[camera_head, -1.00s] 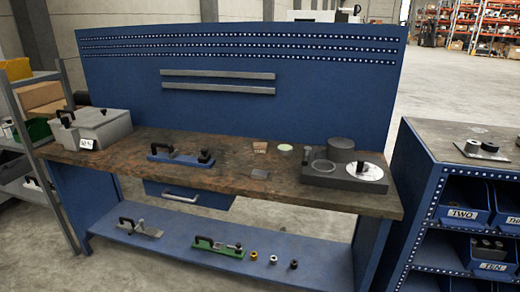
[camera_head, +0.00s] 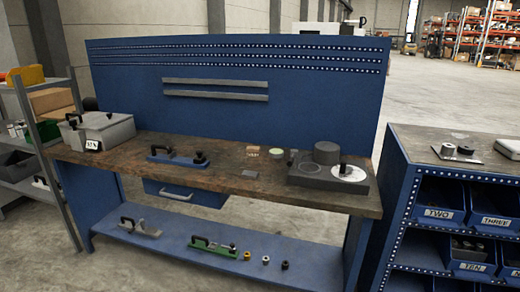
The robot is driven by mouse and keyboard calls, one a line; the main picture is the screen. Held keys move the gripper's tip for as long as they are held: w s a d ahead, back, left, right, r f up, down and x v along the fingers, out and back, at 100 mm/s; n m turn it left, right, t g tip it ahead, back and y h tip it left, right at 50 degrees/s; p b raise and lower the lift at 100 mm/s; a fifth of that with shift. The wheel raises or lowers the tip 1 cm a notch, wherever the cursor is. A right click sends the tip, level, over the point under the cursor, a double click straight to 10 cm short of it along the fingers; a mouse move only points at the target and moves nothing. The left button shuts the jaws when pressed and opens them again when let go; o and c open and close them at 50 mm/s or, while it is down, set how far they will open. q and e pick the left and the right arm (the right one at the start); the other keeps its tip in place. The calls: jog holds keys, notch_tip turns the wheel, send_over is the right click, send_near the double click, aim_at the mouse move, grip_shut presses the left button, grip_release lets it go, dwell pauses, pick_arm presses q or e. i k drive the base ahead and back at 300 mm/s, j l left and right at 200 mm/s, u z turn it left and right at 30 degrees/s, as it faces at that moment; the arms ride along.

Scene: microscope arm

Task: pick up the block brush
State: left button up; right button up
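No thing in view can be surely told as the block brush. A small brown block (camera_head: 253,151) lies on the workbench (camera_head: 225,183) near its back edge; it is too small to tell whether it has bristles. A flat grey piece (camera_head: 250,173) lies in front of it, and a round pale green-topped item (camera_head: 276,153) sits to its right. Neither of my grippers is in view.
A grey box (camera_head: 108,129) stands at the bench's left end, a blue tool with a black handle (camera_head: 178,158) nearer the middle, a dark grey base (camera_head: 313,176) at the right. A blue cabinet (camera_head: 400,190) with bins stands right. Floor shows between bench and cabinet.

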aim_at(251, 151)
jog(key=i+l+u, duration=0.15)
jog(key=i+l, duration=0.15)
jog(key=i, duration=0.25)
jog(key=i+l+u, duration=0.15)
jog(key=i+l, duration=0.2)
jog(key=i, duration=0.2)
